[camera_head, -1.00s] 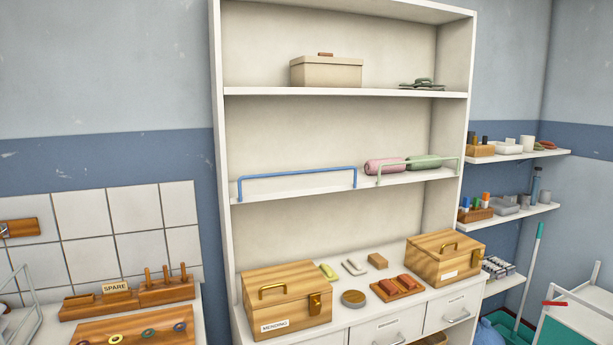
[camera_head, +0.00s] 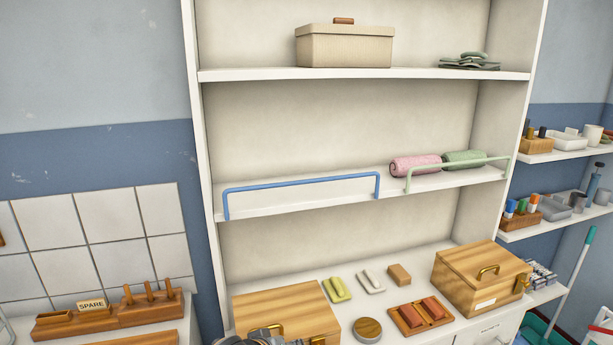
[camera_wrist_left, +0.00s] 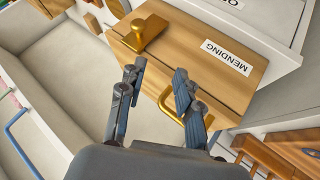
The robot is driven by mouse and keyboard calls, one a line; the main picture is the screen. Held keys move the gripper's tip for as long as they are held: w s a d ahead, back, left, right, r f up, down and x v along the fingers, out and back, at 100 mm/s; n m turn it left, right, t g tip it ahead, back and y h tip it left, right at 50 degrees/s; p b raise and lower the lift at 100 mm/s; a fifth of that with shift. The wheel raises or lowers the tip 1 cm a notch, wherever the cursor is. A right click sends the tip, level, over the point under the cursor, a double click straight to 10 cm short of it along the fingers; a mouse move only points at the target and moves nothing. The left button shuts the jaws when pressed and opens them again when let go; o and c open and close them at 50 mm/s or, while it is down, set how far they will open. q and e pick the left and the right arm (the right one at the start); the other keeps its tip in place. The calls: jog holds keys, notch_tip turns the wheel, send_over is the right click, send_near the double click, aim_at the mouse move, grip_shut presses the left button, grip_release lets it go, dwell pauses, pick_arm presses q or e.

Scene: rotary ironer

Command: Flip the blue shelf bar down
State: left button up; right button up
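The blue shelf bar (camera_head: 300,182) stands upright along the front left of the middle shelf (camera_head: 290,203). It also shows at the left edge of the left wrist view (camera_wrist_left: 20,135). My left gripper (camera_wrist_left: 155,80) is open and empty in the left wrist view, with the MENDING box (camera_wrist_left: 190,60) beyond its fingers. In the head view only a dark part of my left gripper (camera_head: 265,335) shows at the bottom edge, in front of the wooden box and below the bar. It is apart from the bar. My right gripper is in neither view.
A green bar (camera_head: 458,168) stands at the right of the same shelf, before a pink roll (camera_head: 415,166) and a green roll (camera_head: 464,159). The counter below holds wooden boxes (camera_head: 480,272) and small items. The space before the shelf is clear.

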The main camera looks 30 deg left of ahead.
pick_arm(q)
jog(key=w+a+r+n+t, duration=0.2)
jog(key=w+a+r+n, duration=0.15)
jog(key=r, duration=0.55)
jog(key=n+t, duration=0.5)
jog(key=n, duration=0.3)
send_near(305, 183)
jog(key=s, duration=0.3)
jog(key=w+p, duration=0.2)
jog(key=w, duration=0.2)
jog(key=w+p, duration=0.2)
jog(key=w, duration=0.2)
jog(key=w+p, duration=0.2)
jog(key=w, duration=0.2)
jog(key=shift+w+a+f+p, duration=0.25)
jog(key=shift+a+f+p, duration=0.05)
jog(key=shift+f+p, duration=0.1)
jog(key=shift+w+f, duration=0.25)
jog(key=shift+w, duration=0.45)
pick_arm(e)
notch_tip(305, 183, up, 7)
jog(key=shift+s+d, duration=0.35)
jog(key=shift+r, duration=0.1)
pick_arm(q)
grip_shut()
